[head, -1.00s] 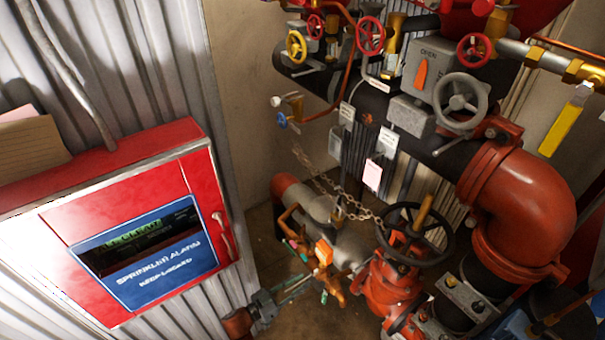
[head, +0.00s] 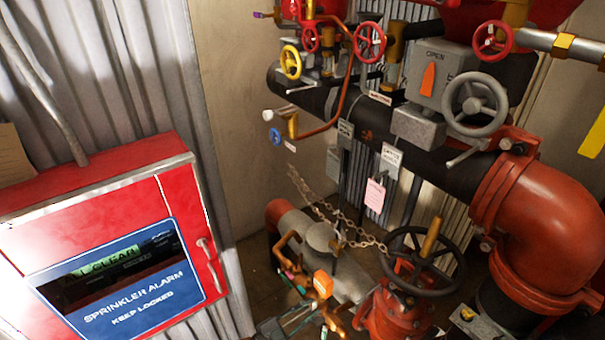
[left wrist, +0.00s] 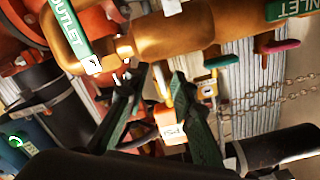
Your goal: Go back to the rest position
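My left gripper (head: 291,322) is at the bottom edge of the head view, low beside the brass pipework and an orange tag (head: 323,283). In the left wrist view, the two dark fingers of my left gripper (left wrist: 159,74) stand apart, with nothing clearly held between them. An orange tag marked PSI (left wrist: 172,128) shows in the gap, and I cannot tell how far beyond the fingers it is. My right gripper is in neither view.
A red sprinkler alarm cabinet (head: 110,178) stands at the left. Red pipe (head: 535,215), a black handwheel (head: 420,262) and a grey handwheel (head: 474,104) fill the right. A chain (head: 340,219) hangs near the gripper. A brass outlet pipe (left wrist: 185,38) is close in the wrist view.

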